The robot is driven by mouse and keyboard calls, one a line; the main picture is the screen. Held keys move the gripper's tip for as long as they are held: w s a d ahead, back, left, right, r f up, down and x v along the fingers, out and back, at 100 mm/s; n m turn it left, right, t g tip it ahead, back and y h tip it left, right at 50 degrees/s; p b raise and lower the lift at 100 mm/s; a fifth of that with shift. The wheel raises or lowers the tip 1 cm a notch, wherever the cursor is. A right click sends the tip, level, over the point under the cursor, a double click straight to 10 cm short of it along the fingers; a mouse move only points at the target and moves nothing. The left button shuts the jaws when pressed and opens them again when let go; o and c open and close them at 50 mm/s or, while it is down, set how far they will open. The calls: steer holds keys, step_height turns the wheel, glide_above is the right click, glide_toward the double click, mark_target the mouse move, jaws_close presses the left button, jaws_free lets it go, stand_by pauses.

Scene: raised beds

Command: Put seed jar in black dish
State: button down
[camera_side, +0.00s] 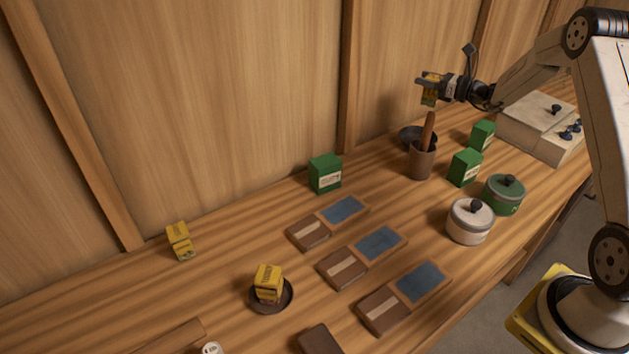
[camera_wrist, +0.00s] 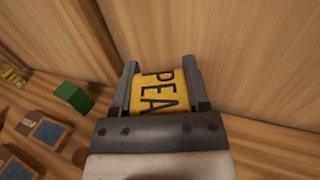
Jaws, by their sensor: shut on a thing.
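My gripper (camera_side: 437,84) is high over the back right of the bench, shut on a yellow box (camera_side: 430,99). In the wrist view the yellow box (camera_wrist: 160,92) sits between both fingers and reads "PEA". A dark dish (camera_side: 406,131) lies on the bench below the gripper, partly hidden by a brown cup. Another dark dish (camera_side: 286,302) at the front left holds yellow boxes (camera_side: 268,282). A white lidded jar (camera_side: 469,225) and a green lidded jar (camera_side: 502,198) stand at the right; I cannot tell which thing is the seed jar.
The brown cup (camera_side: 422,162) holds an upright wooden stick. Green boxes (camera_side: 325,174) stand at the back and right. Several brown and blue cases (camera_side: 376,243) cover the middle. A yellow box (camera_side: 179,241) stands at the left.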

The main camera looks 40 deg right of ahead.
mark_target(425, 90)
steer(key=shift+f, duration=1.55)
step_height(425, 90, down, 8)
steer(key=shift+f, duration=0.6)
steer(key=shift+c, duration=0.3)
jaws_free()
steer(key=shift+a, duration=0.1)
